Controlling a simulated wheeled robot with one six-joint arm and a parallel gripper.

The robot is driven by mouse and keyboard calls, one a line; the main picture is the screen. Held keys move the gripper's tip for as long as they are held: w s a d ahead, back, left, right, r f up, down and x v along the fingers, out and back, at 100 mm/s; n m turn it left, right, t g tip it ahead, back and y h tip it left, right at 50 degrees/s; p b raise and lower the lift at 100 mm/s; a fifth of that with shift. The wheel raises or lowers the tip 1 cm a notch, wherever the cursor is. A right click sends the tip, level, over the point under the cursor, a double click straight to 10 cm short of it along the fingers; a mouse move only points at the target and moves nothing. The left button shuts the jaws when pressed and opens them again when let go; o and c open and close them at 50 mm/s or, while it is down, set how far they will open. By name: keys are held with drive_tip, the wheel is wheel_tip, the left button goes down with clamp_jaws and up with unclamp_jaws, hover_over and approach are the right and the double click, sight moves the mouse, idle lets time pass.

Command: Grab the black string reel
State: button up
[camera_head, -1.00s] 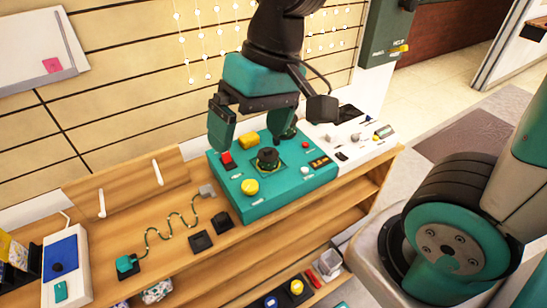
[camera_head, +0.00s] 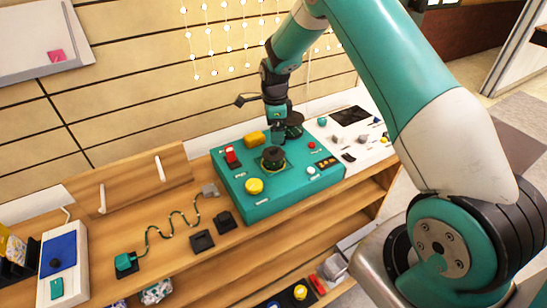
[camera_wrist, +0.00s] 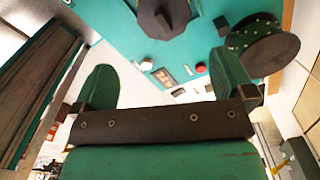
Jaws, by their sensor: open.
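The black string reel, a dark round disc, is at the back right of the teal control box (camera_head: 275,205), partly behind my gripper in the head view (camera_head: 295,126). It shows in the wrist view as a black disc with green dots (camera_wrist: 264,48). My gripper (camera_head: 278,138) points down over the back of the box. In the wrist view its two teal fingers (camera_wrist: 164,68) are wide apart with nothing held between them. The reel is just outside the right finger, not between the fingers; whether they touch is unclear.
A black knob (camera_head: 273,157), a yellow button (camera_head: 254,186), a red switch (camera_head: 231,156) and a yellow block (camera_head: 255,138) stand up from the box. A white panel (camera_head: 345,135) with small parts is to its right. A wavy wire (camera_head: 175,223) lies left on the wooden shelf.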

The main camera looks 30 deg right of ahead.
sight(273, 153)
wheel_tip(273, 153, down, 7)
drive_tip(key=shift+r+p, duration=0.15)
drive_tip(key=shift+p, duration=0.25)
drive_tip(key=shift+w+f+p, duration=0.2)
drive_tip(key=shift+f+p, duration=0.15)
drive_tip(key=shift+f, duration=1)
drive_tip(key=shift+w+f+p, duration=0.15)
drive_tip(key=shift+f+p, duration=0.2)
drive_tip(key=shift+f, duration=0.95)
drive_tip(key=c, duration=0.9)
drive_tip(key=shift+c, duration=0.2)
